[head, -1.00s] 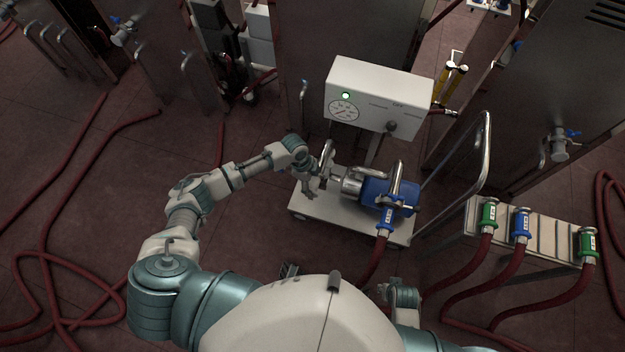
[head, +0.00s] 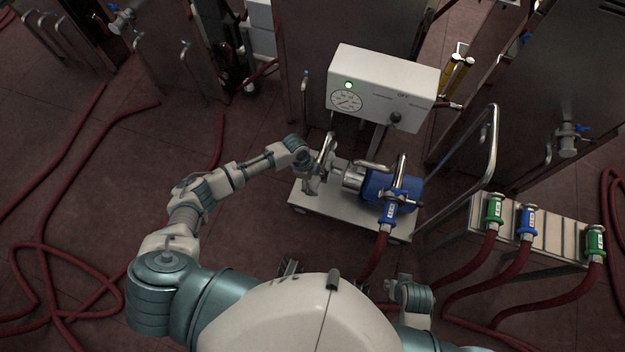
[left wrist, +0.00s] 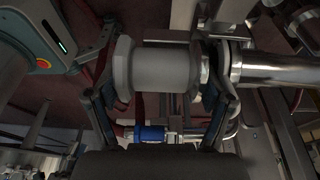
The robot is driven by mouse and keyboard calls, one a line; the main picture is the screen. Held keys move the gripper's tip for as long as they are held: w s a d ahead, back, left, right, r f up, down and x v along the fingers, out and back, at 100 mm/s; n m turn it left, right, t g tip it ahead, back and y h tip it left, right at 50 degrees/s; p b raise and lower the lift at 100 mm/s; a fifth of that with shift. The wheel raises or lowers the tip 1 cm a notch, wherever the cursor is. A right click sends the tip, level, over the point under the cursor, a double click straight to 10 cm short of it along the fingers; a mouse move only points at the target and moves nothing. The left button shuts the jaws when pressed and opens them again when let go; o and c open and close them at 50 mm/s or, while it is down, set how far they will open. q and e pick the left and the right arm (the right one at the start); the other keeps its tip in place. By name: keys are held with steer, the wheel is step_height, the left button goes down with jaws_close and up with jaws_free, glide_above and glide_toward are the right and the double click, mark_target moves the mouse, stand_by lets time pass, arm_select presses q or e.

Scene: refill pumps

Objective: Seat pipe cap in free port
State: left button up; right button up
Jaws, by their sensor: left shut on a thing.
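My left gripper (head: 314,180) is at the left end of the pump cart, beside the blue pump's (head: 378,184) metal head. In the left wrist view its two fingers (left wrist: 163,105) are shut on a grey, spool-shaped pipe cap (left wrist: 163,68) with a flange at each end. The cap lies crosswise. A shiny flanged pipe (left wrist: 275,68) is close to the cap's right side; I cannot tell whether they touch, or which opening is the free port. The cap is too small to make out in the head view. My right gripper (head: 392,286) is low beside my body, its jaws unclear.
A white control box (head: 385,88) with a gauge and green light stands above the cart (head: 315,206). A bent handrail (head: 490,150) and a rack of hose ends (head: 548,238) are at right. Red hoses (head: 45,260) cover the floor at left.

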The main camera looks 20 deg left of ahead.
arm_select(q)
steer(key=shift+a+f, duration=0.15)
steer(key=shift+f, duration=0.2)
steer(key=o, duration=1.4)
steer(key=shift+c, duration=0.2)
steer(key=shift+w, duration=0.15)
steer(key=shift+w+a+r, duration=0.15)
steer(key=shift+w+r, duration=0.05)
steer(key=shift+r, duration=0.3)
steer(key=v, duration=0.7)
steer(key=shift+s, duration=0.15)
steer(key=shift+s+d, duration=0.15)
steer(key=shift+d, duration=0.1)
